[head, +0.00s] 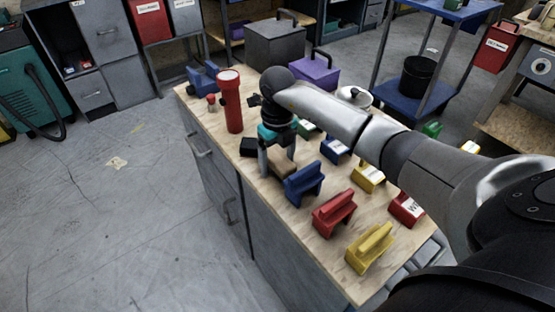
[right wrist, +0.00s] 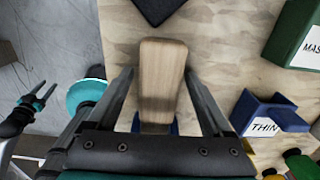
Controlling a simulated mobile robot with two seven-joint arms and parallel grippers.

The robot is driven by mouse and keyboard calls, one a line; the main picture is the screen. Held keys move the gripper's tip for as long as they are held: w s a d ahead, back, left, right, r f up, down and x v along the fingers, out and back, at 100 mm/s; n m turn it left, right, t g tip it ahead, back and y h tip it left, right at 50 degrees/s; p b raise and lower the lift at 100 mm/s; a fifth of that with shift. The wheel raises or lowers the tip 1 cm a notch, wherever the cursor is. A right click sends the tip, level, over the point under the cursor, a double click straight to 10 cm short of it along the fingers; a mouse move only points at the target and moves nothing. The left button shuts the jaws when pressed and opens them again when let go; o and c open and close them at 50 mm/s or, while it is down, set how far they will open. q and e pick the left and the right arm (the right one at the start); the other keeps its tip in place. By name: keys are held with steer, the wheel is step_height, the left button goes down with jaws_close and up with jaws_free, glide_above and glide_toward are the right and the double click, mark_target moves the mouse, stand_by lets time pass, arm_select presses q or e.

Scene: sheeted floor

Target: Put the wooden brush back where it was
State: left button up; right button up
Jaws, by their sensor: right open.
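The wooden brush (right wrist: 162,80) shows as a pale wood block between the two fingers of my right gripper in the right wrist view. My right gripper (head: 278,160) points down over it in the head view; its fingers are open, one on each side of the brush (head: 283,168), with gaps visible. A blue block-like holder (head: 304,184) is close beside the brush on the bench; a bit of blue shows under the brush's lower end in the right wrist view. Whether the brush touches the bench cannot be told.
The wooden bench top (head: 330,262) also carries a red holder (head: 334,214), a yellow holder (head: 370,248), a blue labelled holder (right wrist: 268,115) and a green one (right wrist: 296,38). A red flashlight (head: 231,102) stands at the left edge. A black block (head: 248,147) lies near the brush.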

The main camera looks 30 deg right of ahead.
mark_target(278, 157)
steer(key=shift+r, duration=0.15)
arm_select(q)
steer(key=s+a+f+p, duration=0.1)
steer(key=s+a+p, duration=0.2)
steer(key=s, duration=0.3)
steer(key=shift+s+a+p, duration=0.2)
steer(key=shift+a+p, duration=0.1)
steer(key=shift+p, duration=0.15)
arm_select(e)
step_height(278, 157, up, 12)
stand_by(0.9)
